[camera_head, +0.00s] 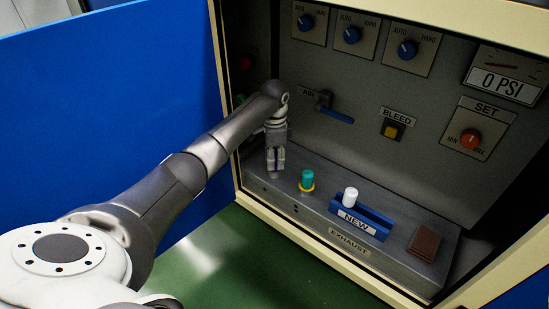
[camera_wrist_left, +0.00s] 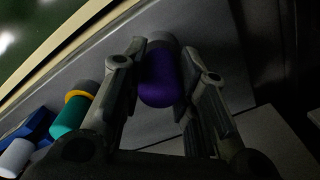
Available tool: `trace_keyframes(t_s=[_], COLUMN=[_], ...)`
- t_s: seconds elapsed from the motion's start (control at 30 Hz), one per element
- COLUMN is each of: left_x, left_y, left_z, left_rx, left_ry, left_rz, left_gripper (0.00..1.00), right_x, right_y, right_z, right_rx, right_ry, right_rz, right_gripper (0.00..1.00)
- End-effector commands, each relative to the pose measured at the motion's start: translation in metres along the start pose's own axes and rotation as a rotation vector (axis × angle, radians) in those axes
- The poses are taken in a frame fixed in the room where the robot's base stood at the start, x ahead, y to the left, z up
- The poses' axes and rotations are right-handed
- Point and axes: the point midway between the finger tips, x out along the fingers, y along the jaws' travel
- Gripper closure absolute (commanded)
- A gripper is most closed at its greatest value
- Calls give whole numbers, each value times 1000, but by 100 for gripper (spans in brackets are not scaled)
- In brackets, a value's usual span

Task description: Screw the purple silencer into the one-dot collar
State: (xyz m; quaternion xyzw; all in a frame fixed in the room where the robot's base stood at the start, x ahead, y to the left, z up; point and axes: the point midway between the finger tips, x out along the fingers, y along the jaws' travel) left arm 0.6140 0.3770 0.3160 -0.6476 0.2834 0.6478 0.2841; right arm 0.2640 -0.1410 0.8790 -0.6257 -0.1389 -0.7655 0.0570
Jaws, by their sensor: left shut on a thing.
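The purple silencer (camera_wrist_left: 160,82) shows in the left wrist view between the two fingers of my left gripper (camera_wrist_left: 163,58), which is shut on it. A grey round part (camera_wrist_left: 160,40) shows at its far end; I cannot tell whether this is the collar or the silencer's own end. In the head view my left gripper (camera_head: 274,172) points down at the left end of the grey exhaust ledge, and hides the silencer and the spot under it. Small dark marks show on the ledge's front, too small to count surely. My right gripper is not in view.
A teal silencer (camera_head: 307,177) stands in a yellow ring just right of the gripper. A white silencer (camera_head: 350,195) stands in the blue NEW holder (camera_head: 375,222). A brown block (camera_head: 425,243) lies at the right end. The AIR lever (camera_head: 335,114) juts from the panel behind.

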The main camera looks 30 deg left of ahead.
Motion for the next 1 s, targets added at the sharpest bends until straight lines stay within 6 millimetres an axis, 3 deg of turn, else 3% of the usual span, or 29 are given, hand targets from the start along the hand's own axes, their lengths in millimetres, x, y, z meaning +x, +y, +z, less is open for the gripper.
trace_keyframes(t_s=[0.17,0.8,1.0], left_x=[0,1,1], left_y=[0,0,0], left_z=[0,0,0], left_rx=[127,942,1049], left_ry=[0,1,2], left_rz=[0,-1,-1], left_gripper=[86,86,86], right_x=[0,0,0], right_y=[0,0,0], right_z=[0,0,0], right_rx=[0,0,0], right_ry=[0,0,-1], right_rz=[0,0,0], right_gripper=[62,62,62])
